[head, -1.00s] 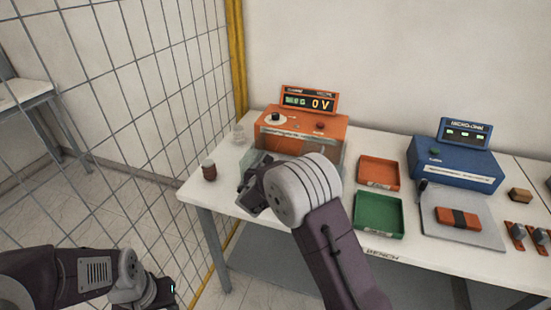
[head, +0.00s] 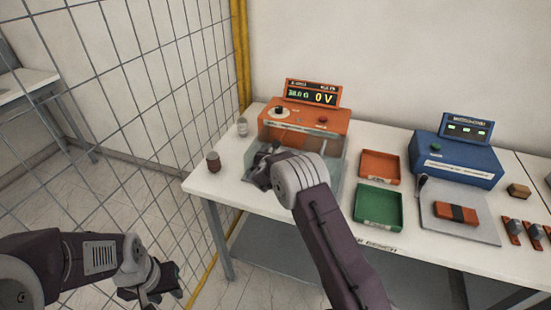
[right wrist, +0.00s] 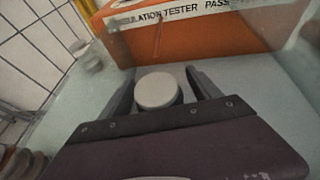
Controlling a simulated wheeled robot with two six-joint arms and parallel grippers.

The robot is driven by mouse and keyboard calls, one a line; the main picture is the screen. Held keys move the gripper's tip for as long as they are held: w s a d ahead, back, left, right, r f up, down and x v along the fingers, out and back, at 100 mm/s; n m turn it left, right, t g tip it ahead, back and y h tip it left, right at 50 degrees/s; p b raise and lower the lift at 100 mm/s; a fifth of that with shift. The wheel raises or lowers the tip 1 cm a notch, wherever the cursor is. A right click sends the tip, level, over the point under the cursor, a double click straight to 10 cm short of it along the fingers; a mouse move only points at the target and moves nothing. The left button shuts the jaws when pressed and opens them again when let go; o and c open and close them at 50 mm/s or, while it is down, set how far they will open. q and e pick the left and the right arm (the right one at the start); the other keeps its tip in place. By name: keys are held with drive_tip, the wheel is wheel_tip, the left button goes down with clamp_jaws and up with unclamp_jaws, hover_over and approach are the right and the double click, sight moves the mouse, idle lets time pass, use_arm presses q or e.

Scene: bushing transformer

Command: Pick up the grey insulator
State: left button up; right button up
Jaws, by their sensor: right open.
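The grey insulator (right wrist: 158,90) shows in the right wrist view as a pale round top between the two dark fingers of my right gripper (right wrist: 159,72). The fingers are apart, one on each side of it. I cannot tell whether they touch it, and its lower part is hidden. In the head view my right gripper (head: 260,166) is low at the front of the orange tester, and the insulator there is hidden by it. My left gripper (head: 152,283) hangs at the lower left, away from the bench; its jaw gap is unclear.
The orange insulation tester (head: 318,119) with a see-through guard stands behind my right gripper. A brown insulator (head: 213,163) and a small pale piece (head: 242,127) stand to its left. Orange (head: 380,158) and green (head: 378,222) trays lie right. A mesh fence (head: 150,90) closes the left.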

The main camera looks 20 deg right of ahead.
drive_tip(key=shift+s+a+r, duration=0.1)
drive_tip(key=c, duration=0.4)
clamp_jaws()
wheel_tip(320, 180, up, 10)
drive_tip(key=shift+p, duration=0.45)
